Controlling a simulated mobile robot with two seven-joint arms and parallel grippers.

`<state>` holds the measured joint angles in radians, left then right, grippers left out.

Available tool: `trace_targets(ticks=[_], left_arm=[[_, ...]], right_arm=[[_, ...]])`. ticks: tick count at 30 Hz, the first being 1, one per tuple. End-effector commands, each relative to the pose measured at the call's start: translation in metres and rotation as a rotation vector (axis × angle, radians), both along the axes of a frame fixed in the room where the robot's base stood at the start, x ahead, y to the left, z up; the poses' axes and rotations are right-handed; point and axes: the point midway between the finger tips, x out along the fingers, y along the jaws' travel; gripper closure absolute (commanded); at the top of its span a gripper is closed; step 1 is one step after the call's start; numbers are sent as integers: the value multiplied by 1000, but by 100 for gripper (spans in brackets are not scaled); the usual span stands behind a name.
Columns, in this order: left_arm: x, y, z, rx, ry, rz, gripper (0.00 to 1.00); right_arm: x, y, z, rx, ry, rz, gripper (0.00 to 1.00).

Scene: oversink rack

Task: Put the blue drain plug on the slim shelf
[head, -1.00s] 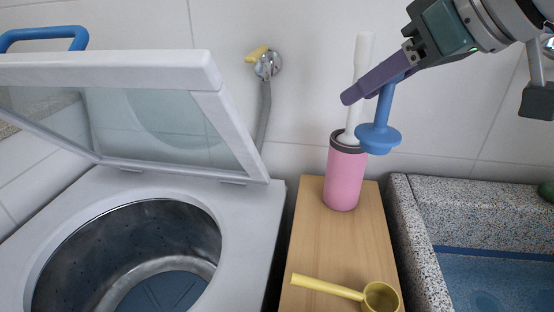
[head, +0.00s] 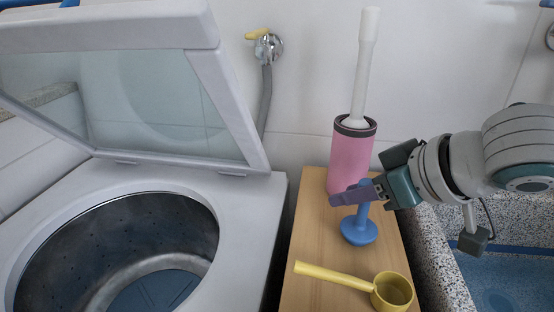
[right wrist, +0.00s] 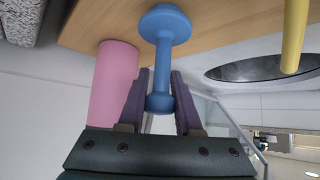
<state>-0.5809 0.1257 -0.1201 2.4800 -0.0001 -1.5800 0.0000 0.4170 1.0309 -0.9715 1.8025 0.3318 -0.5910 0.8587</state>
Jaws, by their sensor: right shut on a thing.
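The blue drain plug (head: 358,230) is upright, its wide round base down, over the middle of the slim wooden shelf (head: 312,235). Its base is at or just above the wood; I cannot tell whether it touches. My right gripper (head: 349,195) comes in from the right and is shut on the plug's stem near the top. In the right wrist view the plug (right wrist: 163,60) stands between the two purple fingers, with the wood of the shelf (right wrist: 215,18) beyond its base. My left gripper is not in view.
A pink holder (head: 348,160) with a white-handled brush (head: 365,60) stands just behind the plug. A yellow scoop (head: 335,274) lies in front. The open washing machine (head: 240,215) is left of the shelf, the speckled sink (head: 432,250) right.

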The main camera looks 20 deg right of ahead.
Motion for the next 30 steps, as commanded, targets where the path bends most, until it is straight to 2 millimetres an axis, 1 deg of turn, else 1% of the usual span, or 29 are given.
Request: trace_targets(ticks=[6, 10, 11, 18, 24, 27, 30], left_arm=[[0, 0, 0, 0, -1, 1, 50], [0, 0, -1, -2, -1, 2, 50], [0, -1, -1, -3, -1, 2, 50], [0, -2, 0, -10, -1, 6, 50], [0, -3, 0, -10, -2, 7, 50], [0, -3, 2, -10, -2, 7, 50], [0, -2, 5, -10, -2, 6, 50]], right_arm=[[0, 0, 1, 0, -1, 0, 100], [0, 0, -3, 1, 0, -1, 100], [0, 0, -3, 0, 0, 0, 63], [0, 0, -2, 0, 0, 0, 37], [0, 0, -2, 0, 0, 0, 37], [0, 0, 2, -1, -1, 0, 37], [-8, -3, 8, -2, 2, 0, 37]])
